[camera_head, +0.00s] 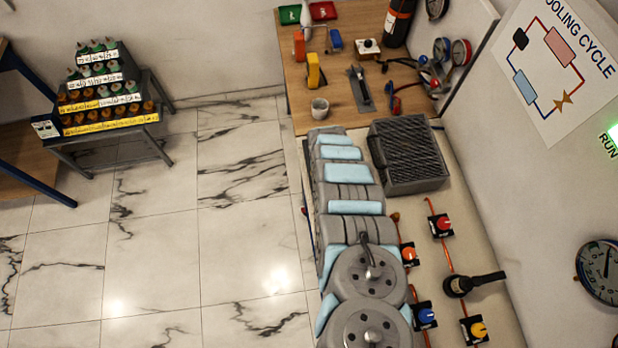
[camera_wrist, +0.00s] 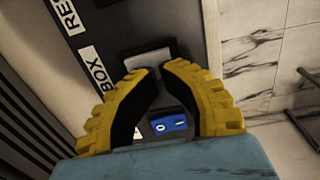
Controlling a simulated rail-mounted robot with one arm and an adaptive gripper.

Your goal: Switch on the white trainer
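In the wrist view, a dark panel carries a white rocker switch (camera_wrist: 148,61) in a black frame and a blue rocker switch (camera_wrist: 169,123) marked O and I. My gripper (camera_wrist: 161,73) has yellow, curved fingers, parted and empty. The fingertips overlap the white switch's lower edge in the picture; I cannot tell if they touch. The blue switch shows between the fingers. I cannot tell which label or switch belongs to the white trainer, or the switches' positions.
In the head view, my arm lies along a pale bench (camera_head: 470,235) with red (camera_head: 443,224), orange, blue and yellow knobs. A black ribbed block (camera_head: 408,155) stands beside the arm. Tools lie on a wooden bench (camera_head: 345,40) behind.

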